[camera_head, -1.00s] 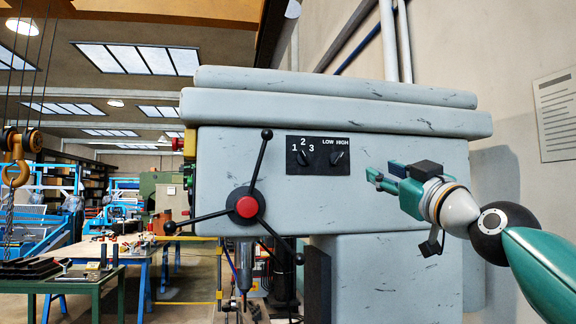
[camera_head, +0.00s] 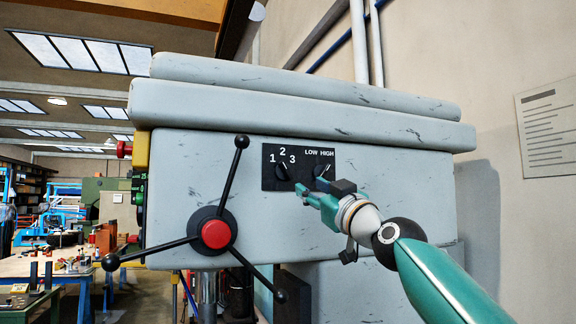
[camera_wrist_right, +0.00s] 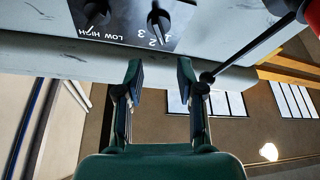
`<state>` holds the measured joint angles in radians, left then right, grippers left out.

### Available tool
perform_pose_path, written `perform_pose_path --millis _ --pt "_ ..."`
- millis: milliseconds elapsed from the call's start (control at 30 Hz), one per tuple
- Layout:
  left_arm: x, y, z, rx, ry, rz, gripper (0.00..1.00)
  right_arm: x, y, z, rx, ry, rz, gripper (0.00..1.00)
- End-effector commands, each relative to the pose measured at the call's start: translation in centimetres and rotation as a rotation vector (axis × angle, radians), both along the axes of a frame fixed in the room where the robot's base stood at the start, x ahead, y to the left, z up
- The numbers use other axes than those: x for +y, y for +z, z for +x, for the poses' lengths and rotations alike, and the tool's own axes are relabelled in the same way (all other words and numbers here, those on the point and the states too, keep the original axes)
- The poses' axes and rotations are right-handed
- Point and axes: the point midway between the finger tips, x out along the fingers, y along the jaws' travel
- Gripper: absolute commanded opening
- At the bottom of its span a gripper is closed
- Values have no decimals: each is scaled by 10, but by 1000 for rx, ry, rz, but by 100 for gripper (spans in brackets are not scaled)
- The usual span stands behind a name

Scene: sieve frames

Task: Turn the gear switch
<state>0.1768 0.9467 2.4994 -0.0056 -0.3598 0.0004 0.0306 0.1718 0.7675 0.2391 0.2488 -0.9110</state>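A black switch panel (camera_head: 299,183) sits on the front of the grey machine head. It has a round knob marked 1 2 3 (camera_head: 282,172) and a knob marked LOW HIGH (camera_head: 321,172) to its right. The numbered knob's white mark appears to point toward 1 or 2; I cannot tell which. My right gripper (camera_head: 303,193) is in front of the panel's lower edge, near both knobs. In the wrist view, upside down, its fingers (camera_wrist_right: 160,75) are apart and empty. The numbered knob (camera_wrist_right: 158,18) lies beyond the fingertips, apart from them. My left gripper is out of view.
A three-armed handle with a red hub (camera_head: 215,234) sticks out at the left of the panel; one arm (camera_head: 238,172) rises close to the panel's left edge. The machine's top cover (camera_head: 300,108) overhangs above. A wall with a paper sheet (camera_head: 548,125) is at the right.

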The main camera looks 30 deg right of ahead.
Motion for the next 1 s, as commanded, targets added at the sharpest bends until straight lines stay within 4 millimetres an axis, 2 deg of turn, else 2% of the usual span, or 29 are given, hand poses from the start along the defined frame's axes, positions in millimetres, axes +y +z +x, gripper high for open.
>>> perform_pose_path --millis 33,100,500,700,1000 --pt "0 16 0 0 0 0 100 -2 10 13 5 -2 -1 38" --pt "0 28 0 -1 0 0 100 -4 17 27 5 -2 0 38" --pt "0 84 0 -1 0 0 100 -12 40 86 3 -5 0 38" --pt "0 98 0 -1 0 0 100 -15 43 100 2 -5 0 38" --pt "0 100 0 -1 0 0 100 -15 41 104 2 -6 -1 38"
